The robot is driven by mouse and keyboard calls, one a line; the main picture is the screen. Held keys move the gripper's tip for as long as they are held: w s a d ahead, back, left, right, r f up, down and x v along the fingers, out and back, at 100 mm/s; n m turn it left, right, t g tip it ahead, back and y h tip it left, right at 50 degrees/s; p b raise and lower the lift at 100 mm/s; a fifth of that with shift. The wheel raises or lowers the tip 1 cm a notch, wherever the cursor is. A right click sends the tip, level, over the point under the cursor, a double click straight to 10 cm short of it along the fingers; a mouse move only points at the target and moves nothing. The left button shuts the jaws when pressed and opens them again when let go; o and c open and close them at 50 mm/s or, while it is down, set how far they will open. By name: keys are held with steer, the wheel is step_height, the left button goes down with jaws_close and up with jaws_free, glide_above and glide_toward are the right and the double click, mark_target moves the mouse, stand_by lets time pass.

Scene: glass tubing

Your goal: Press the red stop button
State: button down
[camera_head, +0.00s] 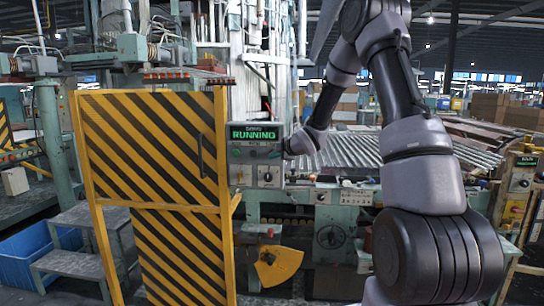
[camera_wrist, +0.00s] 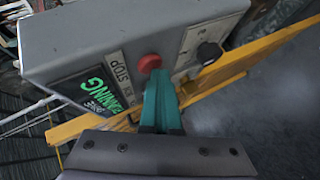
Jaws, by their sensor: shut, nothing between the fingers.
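The red stop button (camera_wrist: 149,63) shows in the wrist view on the face of a grey control box (camera_wrist: 95,42), next to a STOP label (camera_wrist: 119,69). My gripper (camera_wrist: 158,78) has its teal fingers shut together and empty. Its tips are right at the button and overlap its lower edge in the picture; I cannot tell whether they touch or press it. In the head view the control box (camera_head: 244,154) has a screen (camera_head: 254,133) reading RUNNING in green. There my gripper is at the box's right side, and the button is not distinguishable.
A yellow-and-black striped gate (camera_head: 150,150) stands left of the box. A roller conveyor (camera_head: 345,150) runs behind my arm. A black knob (camera_wrist: 209,52) sits on the box beside the button. A yellow rail (camera_wrist: 230,65) passes close behind the box in the wrist view.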

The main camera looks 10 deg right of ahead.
steer(key=shift+s, duration=0.1)
stand_by(0.3)
steer(key=shift+s+a, duration=0.2)
steer(key=shift+s, duration=0.55)
steer(key=s, duration=0.1)
steer(key=s+a, duration=0.1)
steer(key=s, duration=0.2)
steer(key=shift+s+a, duration=0.3)
steer(key=shift+s, duration=0.1)
